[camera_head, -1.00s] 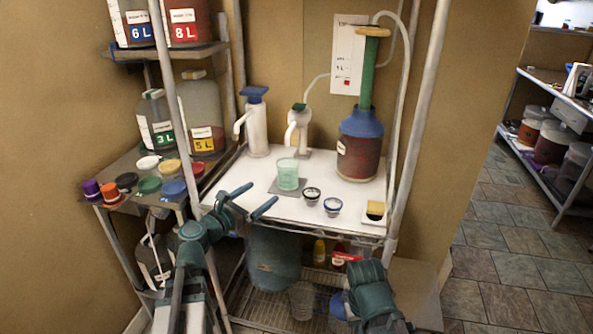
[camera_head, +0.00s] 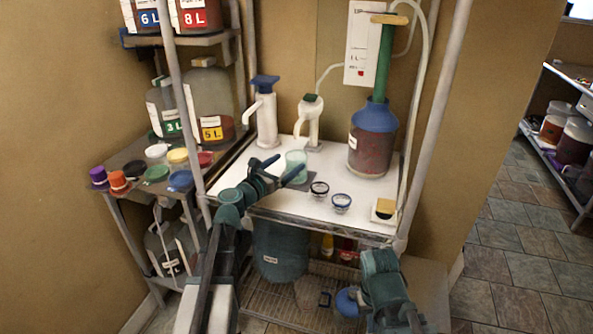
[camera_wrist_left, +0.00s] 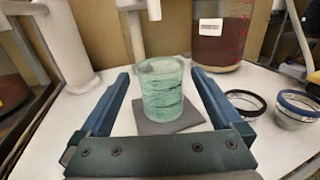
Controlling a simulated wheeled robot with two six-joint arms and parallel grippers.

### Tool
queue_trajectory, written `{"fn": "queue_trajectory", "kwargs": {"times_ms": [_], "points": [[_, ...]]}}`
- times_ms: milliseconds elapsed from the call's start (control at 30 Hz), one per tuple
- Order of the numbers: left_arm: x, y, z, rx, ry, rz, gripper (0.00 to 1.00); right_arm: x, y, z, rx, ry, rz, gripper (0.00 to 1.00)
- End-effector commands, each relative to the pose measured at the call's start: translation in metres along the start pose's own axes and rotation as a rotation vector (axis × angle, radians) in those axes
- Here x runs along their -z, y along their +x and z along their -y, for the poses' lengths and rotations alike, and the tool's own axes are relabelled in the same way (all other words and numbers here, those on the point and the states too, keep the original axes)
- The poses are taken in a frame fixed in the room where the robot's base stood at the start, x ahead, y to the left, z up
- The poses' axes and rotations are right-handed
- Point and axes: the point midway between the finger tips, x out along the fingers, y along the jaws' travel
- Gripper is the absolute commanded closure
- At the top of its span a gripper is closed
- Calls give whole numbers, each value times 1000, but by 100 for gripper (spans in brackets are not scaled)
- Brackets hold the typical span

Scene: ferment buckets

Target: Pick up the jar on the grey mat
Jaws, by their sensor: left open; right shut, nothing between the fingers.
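The jar (camera_head: 296,163) is a pale green, glassy cylinder. It stands upright on the small grey mat (camera_wrist_left: 183,122) on the white tabletop. My left gripper (camera_head: 284,167) is open in front of the jar. In the left wrist view the jar (camera_wrist_left: 161,92) stands straight ahead, between the lines of the two blue fingers, and is not gripped. The left gripper (camera_wrist_left: 160,78) partly covers the jar's base and mat in the head view. My right arm is low at the front right, below the tabletop; its fingers (camera_head: 414,322) are at the picture's lower edge.
Two small dark-rimmed cups (camera_head: 319,190) and (camera_head: 341,203) stand right of the jar. White pump dispensers (camera_head: 266,121) and (camera_head: 309,124) and a large red-filled bottle (camera_head: 371,150) stand behind. A post (camera_head: 432,120) rises at the table's right. Coloured lids lie on the left shelf.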

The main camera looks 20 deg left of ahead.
Motion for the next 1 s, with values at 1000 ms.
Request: {"fn": "queue_trajectory", "kwargs": {"times_ms": [1000], "points": [[5,57,-1,0,0,0,13,0,5,0,0,0,0,100]]}}
